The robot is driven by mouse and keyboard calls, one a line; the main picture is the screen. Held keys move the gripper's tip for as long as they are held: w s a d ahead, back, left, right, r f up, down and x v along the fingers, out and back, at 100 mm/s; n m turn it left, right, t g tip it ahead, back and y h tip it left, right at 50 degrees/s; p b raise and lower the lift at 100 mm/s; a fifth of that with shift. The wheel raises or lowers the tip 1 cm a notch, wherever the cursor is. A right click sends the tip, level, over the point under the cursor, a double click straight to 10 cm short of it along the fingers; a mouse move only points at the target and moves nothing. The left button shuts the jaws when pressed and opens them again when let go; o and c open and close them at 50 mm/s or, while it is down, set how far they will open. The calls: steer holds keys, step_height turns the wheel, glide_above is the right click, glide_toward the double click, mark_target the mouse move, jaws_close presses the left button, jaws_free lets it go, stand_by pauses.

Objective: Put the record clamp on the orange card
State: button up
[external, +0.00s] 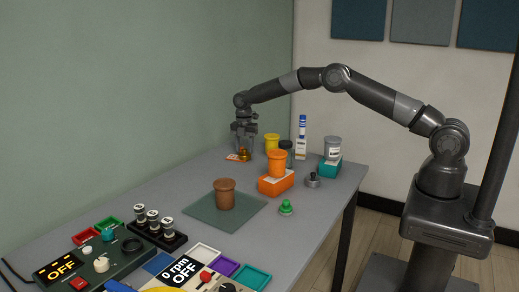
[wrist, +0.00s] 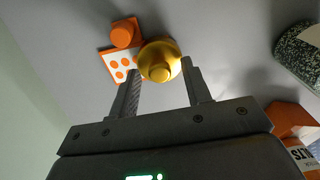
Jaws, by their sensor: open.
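The record clamp appears to be the gold, stepped round piece (wrist: 160,60), low on the table at the far end; it also shows in the external view (external: 244,154). The orange card (wrist: 121,69) is white with orange dots and an orange part, and lies beside the clamp to its left; it shows small in the external view (external: 232,157). The clamp overlaps the card's right edge in the wrist view; I cannot tell whether it rests on it. My gripper (wrist: 161,72) is open, pointing down, its fingertips apart on either side of the clamp. It also shows in the external view (external: 244,147).
A round orange piece (wrist: 123,35) is at the card's upper end. A yellow pot (external: 271,143), a dark jar (external: 287,147), and an orange jar (external: 277,163) on an orange block (external: 276,185) stand to the right. A brown jar (external: 225,194) stands on a green mat (external: 205,218) nearer the front.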

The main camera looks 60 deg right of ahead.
mark_target(245, 149)
steer(key=s+r+m+t, duration=0.15)
steer(key=s+r, duration=0.35)
steer(key=r, duration=0.9)
steer(key=s+r+m, duration=0.3)
steer(key=s+r, duration=0.2)
steer(key=r, duration=0.8)
steer(key=s+r+m+t, duration=0.1)
steer(key=s+r+m, duration=0.55)
steer(key=s, duration=0.65)
steer(key=s+d+r+m+t, duration=0.1)
steer(key=s+r+m+t, duration=0.2)
steer(key=s, duration=1.3)
steer(key=s+f+m, duration=0.3)
steer(key=s, duration=0.4)
steer(key=s+d+f+m, duration=0.1)
steer(key=s+f+m, duration=0.2)
steer(key=s, duration=0.4)
steer(key=shift+s+d+f+m, duration=0.15)
steer(key=shift+s+f+m, duration=0.25)
steer(key=shift+m, duration=0.1)
